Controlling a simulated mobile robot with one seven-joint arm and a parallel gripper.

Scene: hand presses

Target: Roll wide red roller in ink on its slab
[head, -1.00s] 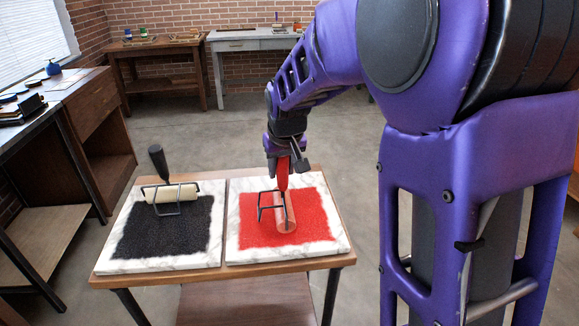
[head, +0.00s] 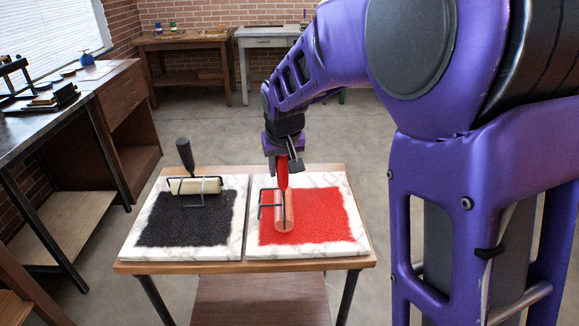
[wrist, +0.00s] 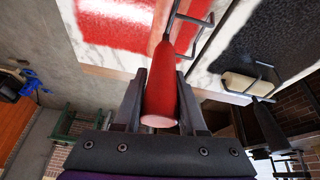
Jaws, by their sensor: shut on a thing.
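The wide roller has a red handle (wrist: 161,88), a dark wire frame (head: 268,205) and a pale, reddish see-through cylinder (head: 286,211). My gripper (head: 283,158) is shut on the red handle, which stands about upright. The cylinder is over the red ink patch (head: 325,215) on the right marble slab (head: 352,243) and appears to rest on it. In the wrist view the handle lies between the two fingers (wrist: 158,105).
The left marble slab (head: 135,243) bears black ink (head: 180,228) and a cream roller (head: 196,187) with a black handle. Both slabs sit on a small wooden table (head: 318,266). A workbench (head: 105,105) stands at left; open floor (head: 215,120) lies behind.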

